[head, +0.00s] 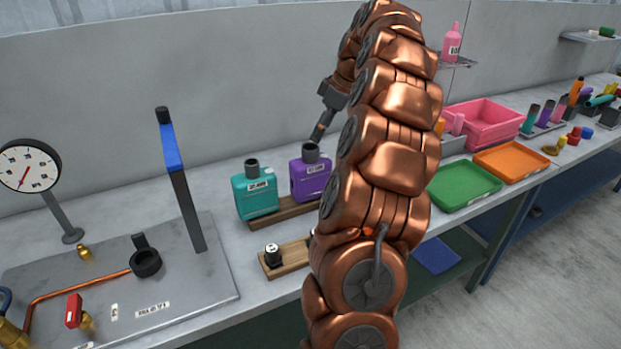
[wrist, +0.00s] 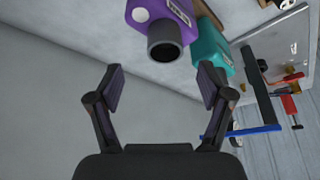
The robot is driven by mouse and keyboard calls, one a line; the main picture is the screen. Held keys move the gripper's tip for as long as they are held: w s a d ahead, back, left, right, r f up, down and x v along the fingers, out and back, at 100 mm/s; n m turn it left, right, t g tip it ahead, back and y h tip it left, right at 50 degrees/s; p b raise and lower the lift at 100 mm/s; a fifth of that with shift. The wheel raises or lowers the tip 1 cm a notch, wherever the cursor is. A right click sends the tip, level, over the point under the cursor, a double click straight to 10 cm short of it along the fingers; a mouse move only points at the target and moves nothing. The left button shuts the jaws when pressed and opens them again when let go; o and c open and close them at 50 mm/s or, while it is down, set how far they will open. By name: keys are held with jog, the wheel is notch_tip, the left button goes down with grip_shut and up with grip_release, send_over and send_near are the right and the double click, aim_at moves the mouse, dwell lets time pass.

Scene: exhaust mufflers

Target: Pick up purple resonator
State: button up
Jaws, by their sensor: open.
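The purple resonator (head: 310,176) is a boxy can with a dark round neck and a white label. In the head view it stands upright on a wooden stand (head: 281,215), right of a teal resonator (head: 255,193). In the wrist view the purple resonator (wrist: 162,25) is ahead at the top centre, its neck pointing towards me. My gripper (wrist: 158,88) is open and empty, its fingers apart and short of the neck in the picture. In the head view my arm hides the right end of the stand, and the gripper (head: 318,136) shows only as a dark tip above the purple resonator.
The teal resonator (wrist: 211,50) is close beside the purple one. A metal plate (head: 200,275) with a blue-and-black post (head: 180,180) is to the left. A small wooden block (head: 285,258) lies in front. Green (head: 463,186) and orange trays (head: 512,161) are to the right.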

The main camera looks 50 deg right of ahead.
aim_at(310, 147)
jog(key=shift+a+p+x, duration=0.15)
jog(key=shift+p+x, duration=0.3)
jog(key=shift+x, duration=0.65)
jog(key=shift+a+p+x, duration=0.2)
jog(key=shift+p+x, duration=0.2)
jog(key=shift+x, duration=0.7)
jog(key=shift+p+x, duration=0.3)
jog(key=shift+x, duration=0.9)
jog(key=c, duration=1.2)
jog(key=shift+o, duration=0.2)
jog(key=shift+r, duration=0.15)
jog(key=shift+w+r+b, duration=0.1)
jog(key=shift+r+b, duration=0.5)
jog(key=shift+r, duration=1.05)
jog(key=s+a+b, duration=0.2)
jog(key=s+a, duration=0.1)
jog(key=s, duration=0.4)
jog(key=s+a+r+b, duration=0.1)
jog(key=s+a+b, duration=0.1)
jog(key=s, duration=0.6)
jog(key=shift+a+r, duration=0.25)
jog(key=shift+a, duration=0.3)
